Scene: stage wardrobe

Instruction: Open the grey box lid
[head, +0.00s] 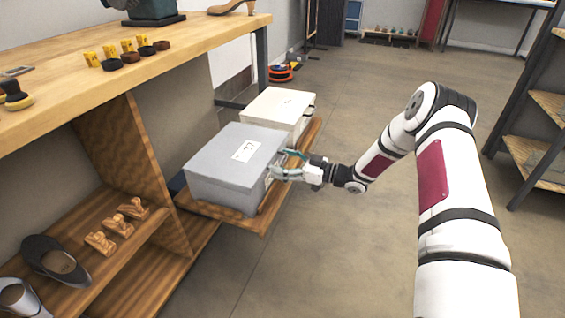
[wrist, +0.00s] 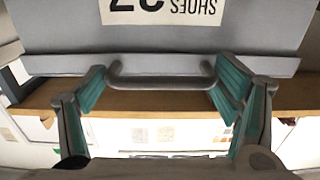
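The grey box (head: 232,165) stands on a wooden shelf (head: 262,222) with its lid (head: 225,148) closed. A white label lies on the lid, and in the wrist view the label (wrist: 165,10) appears upside down and reads "SHOES". A dark grey bar handle (wrist: 160,82) sits at the near edge of the box in the wrist view. My gripper (head: 272,164) is at the right side of the box. In the wrist view its teal-padded fingers (wrist: 160,92) are spread apart, one on each side of the handle. Whether they touch it I cannot tell.
A white box (head: 280,108) stands right behind the grey box on the shelf. A wooden workbench (head: 150,70) with small yellow and dark items is at the left. Shoes (head: 55,260) sit on a lower shelf. The floor at the right is clear up to a rack (head: 540,145).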

